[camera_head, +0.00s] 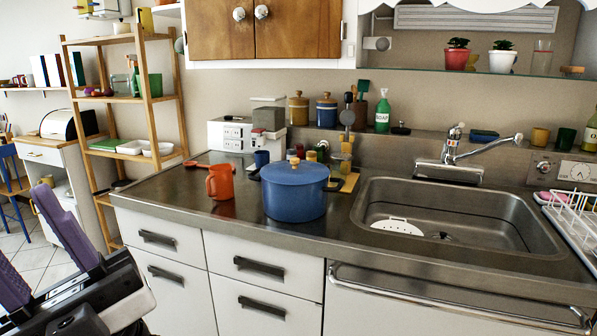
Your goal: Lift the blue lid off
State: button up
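A blue pot (293,203) stands on the metal counter, left of the sink. Its blue lid (280,173) sits level on top, with a small yellow knob (295,161) at the centre. Dark handles show at the pot's sides. My gripper (32,232) is at the lower left edge of the picture, in front of the cabinets and well away from the pot. Its two purple fingers are spread apart, with nothing seen between them.
An orange mug (220,182) stands just left of the pot. Counter in front of the pot is clear.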

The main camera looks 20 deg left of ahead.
aim_at(294, 170)
jog(key=i+l+u, duration=0.25)
jog(key=u, duration=0.15)
jog(key=i+l+u, duration=0.2)
jog(key=l+u, duration=0.15)
jog(key=l, duration=0.15)
jog(key=i+l+u, duration=0.15)
jog(key=l+u, duration=0.25)
jog(key=i, duration=0.95)
